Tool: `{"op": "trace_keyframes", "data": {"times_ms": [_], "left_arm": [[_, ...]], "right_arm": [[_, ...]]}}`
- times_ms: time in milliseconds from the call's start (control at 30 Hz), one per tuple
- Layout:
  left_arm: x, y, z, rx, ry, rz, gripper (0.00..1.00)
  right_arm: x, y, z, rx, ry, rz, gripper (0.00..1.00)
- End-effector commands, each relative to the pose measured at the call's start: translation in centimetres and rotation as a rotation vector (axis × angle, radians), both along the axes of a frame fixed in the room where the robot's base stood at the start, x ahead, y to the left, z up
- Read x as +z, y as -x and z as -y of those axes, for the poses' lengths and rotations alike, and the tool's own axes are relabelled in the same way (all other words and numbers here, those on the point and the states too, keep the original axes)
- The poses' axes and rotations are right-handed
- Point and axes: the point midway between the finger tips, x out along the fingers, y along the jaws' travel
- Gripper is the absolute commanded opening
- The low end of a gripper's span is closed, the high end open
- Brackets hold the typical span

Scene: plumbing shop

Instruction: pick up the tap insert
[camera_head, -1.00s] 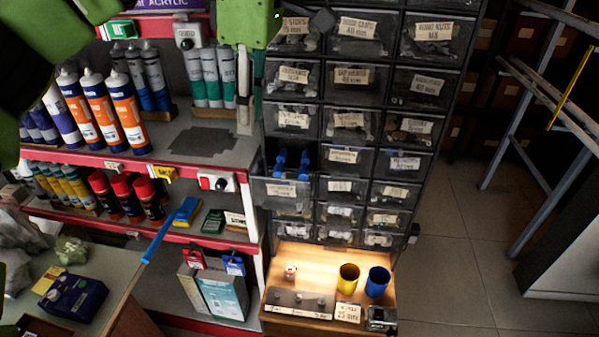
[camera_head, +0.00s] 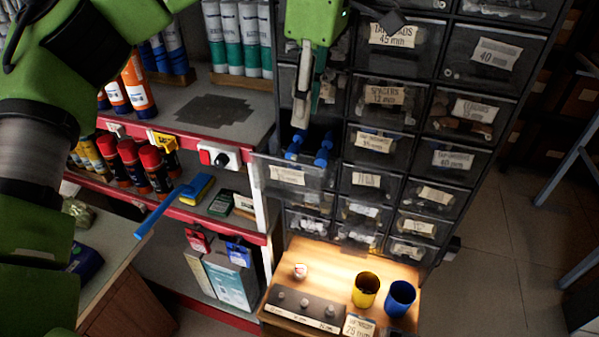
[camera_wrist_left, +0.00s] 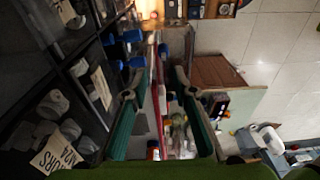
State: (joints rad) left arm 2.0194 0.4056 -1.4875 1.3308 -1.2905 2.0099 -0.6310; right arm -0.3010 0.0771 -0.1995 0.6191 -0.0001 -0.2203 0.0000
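My left gripper (camera_head: 303,112) points down in front of the drawer cabinet, just above a pulled-out drawer (camera_head: 290,176). Two blue-ended parts show in that drawer, a left one (camera_head: 295,145) and a right one (camera_head: 323,152); they may be tap inserts, but I cannot tell for sure. In the left wrist view my left gripper (camera_wrist_left: 163,95) has its two fingers wide apart with nothing between the pads. Blue parts (camera_wrist_left: 130,36) show beyond the left finger there. A small white and red piece (camera_head: 300,271) stands on the lit bench. My right gripper is not in view.
Closed, labelled drawers (camera_head: 377,103) surround the open one. Below, the lit wooden bench (camera_head: 330,255) holds a yellow cup (camera_head: 366,290), a blue cup (camera_head: 400,298) and a dark block (camera_head: 305,305) with pegs. Shelves of tubes and cans stand at left.

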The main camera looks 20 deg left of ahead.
Motion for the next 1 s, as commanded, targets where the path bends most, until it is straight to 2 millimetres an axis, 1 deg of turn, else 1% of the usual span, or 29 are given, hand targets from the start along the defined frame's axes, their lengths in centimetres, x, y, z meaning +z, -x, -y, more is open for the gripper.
{"op": "trace_keyframes", "data": {"times_ms": [33,100,200,300,467,567,700,800,900,1000], "left_arm": [[-1.4,0.1,-0.2,0.000,0.003,-0.006,0.25],[-2.8,0.1,-0.3,-0.002,0.002,-0.006,0.25],[-4.7,0.1,-0.6,0.001,0.003,-0.004,0.25],[-5.9,0.0,-0.7,0.000,0.002,-0.003,0.25],[-6.8,0.0,-0.9,0.001,0.001,0.000,0.25],[-7.6,0.1,-1.1,0.002,0.000,-0.002,0.25],[-9.5,0.4,-1.5,0.001,0.000,-0.003,0.25],[-11.0,0.4,-1.7,0.002,0.000,-0.002,0.25],[-11.7,0.4,-1.7,0.002,0.001,-0.001,0.25],[-12.0,0.4,-1.7,0.002,0.001,0.000,0.25]], "right_arm": [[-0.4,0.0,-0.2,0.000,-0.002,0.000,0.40],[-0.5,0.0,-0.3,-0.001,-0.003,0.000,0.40],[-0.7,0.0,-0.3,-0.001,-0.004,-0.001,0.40],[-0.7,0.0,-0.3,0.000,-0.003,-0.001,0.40],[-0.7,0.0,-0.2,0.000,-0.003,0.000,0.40],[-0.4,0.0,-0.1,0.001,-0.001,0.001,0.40],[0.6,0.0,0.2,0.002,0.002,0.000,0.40],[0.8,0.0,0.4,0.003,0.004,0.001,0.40],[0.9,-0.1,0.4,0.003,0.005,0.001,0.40],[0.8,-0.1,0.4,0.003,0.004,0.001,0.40]]}}
